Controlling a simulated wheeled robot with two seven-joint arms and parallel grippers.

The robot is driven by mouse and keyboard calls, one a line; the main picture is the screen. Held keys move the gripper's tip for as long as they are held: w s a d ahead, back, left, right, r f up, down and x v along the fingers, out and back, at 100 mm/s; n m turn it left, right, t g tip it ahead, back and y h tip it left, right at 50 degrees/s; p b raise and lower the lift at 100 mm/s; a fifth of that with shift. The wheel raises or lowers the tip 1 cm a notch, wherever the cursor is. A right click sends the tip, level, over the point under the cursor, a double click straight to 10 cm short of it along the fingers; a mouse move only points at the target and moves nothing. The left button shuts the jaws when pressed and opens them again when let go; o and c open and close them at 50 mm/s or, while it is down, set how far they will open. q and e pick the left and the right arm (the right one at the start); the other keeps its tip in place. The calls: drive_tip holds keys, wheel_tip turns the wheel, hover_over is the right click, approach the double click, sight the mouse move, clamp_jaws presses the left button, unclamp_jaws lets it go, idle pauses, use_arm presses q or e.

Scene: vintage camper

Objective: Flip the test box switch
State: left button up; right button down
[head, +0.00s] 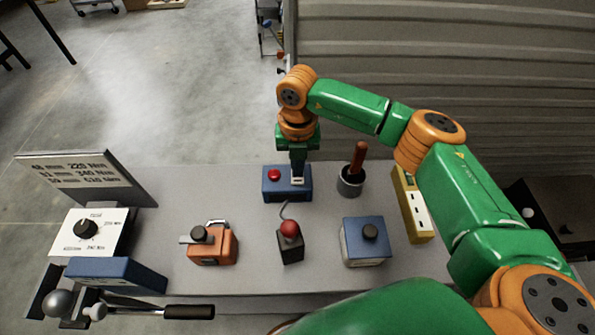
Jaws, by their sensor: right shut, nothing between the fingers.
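A blue box (271,195) with a round red button or lamp (274,174) on its left side stands at the back middle of the grey bench. I take it to be the test box. A small pale plate (297,181) shows on its right side, right at my fingertips. My right gripper (298,175) points down over that side of the box, shut and empty. The fingers hide part of the box top. I cannot tell which way the switch is set, nor whether the fingertips touch it. My left gripper is not in view.
On the bench (180,205) stand a dark cup with a red handle (350,183), a red-knobbed lever box (291,248), a blue-topped box (364,243), an orange device (213,246), a yellow strip (411,205) and a white dial panel (95,234).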

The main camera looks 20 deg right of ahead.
drive_tip(key=shift+f+b, duration=0.8)
drive_tip(key=shift+f, duration=0.15)
idle(0.9)
wheel_tip(320, 180, up, 7)
drive_tip(key=p, duration=0.5)
drive_tip(key=shift+r, duration=0.15)
